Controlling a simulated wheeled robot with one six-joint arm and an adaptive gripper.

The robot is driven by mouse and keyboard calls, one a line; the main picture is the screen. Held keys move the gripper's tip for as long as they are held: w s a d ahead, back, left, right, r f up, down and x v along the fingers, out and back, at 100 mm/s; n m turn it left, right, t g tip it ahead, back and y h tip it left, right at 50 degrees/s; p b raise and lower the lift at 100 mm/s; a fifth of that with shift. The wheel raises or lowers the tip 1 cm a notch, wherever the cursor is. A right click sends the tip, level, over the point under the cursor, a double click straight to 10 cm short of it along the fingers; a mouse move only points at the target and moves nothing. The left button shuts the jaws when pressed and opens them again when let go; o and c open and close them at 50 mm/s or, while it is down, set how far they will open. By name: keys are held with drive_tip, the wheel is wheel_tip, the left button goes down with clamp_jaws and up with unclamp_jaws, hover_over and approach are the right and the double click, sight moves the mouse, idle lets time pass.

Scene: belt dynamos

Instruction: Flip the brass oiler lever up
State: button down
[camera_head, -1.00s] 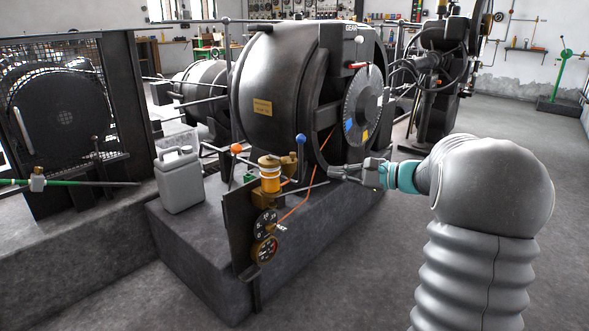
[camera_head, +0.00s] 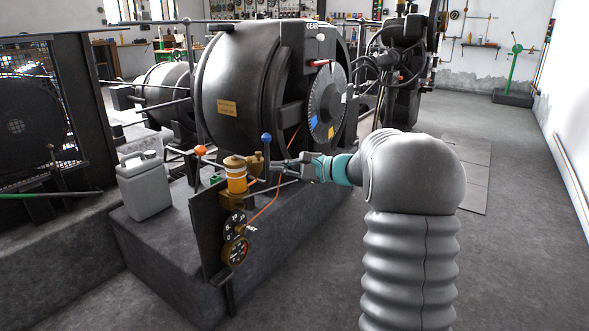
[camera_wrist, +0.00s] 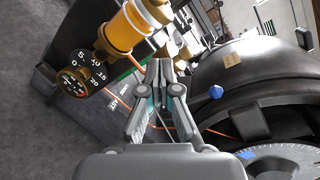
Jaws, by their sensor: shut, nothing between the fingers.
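The brass oiler (camera_head: 236,178), a cup with orange-amber oil and a brass cap, stands on top of the dark gauge panel. In the wrist view the oiler (camera_wrist: 122,32) is at the upper left, tilted by the camera angle. A brass fitting (camera_head: 255,164) sits just behind it. I cannot clearly make out the oiler's lever or its position. My gripper (camera_head: 279,165) is to the right of the oiler, apart from it. In the wrist view my gripper (camera_wrist: 160,66) is shut and empty, its fingertips below and right of the oiler.
A blue-knobbed lever (camera_head: 266,140) stands close to my fingers, and an orange-knobbed one (camera_head: 200,150) is left of the oiler. Two gauges (camera_head: 235,238) are on the panel. A grey can (camera_head: 145,187) stands left.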

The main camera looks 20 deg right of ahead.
sight(242, 158)
drive_tip(key=a, duration=0.1)
drive_tip(key=a+r, duration=0.1)
drive_tip(key=a, duration=0.1)
drive_tip(key=a+r, duration=0.1)
drive_tip(key=shift+a, duration=0.4)
drive_tip(key=shift+r+p, duration=0.25)
drive_tip(key=shift+p, duration=0.55)
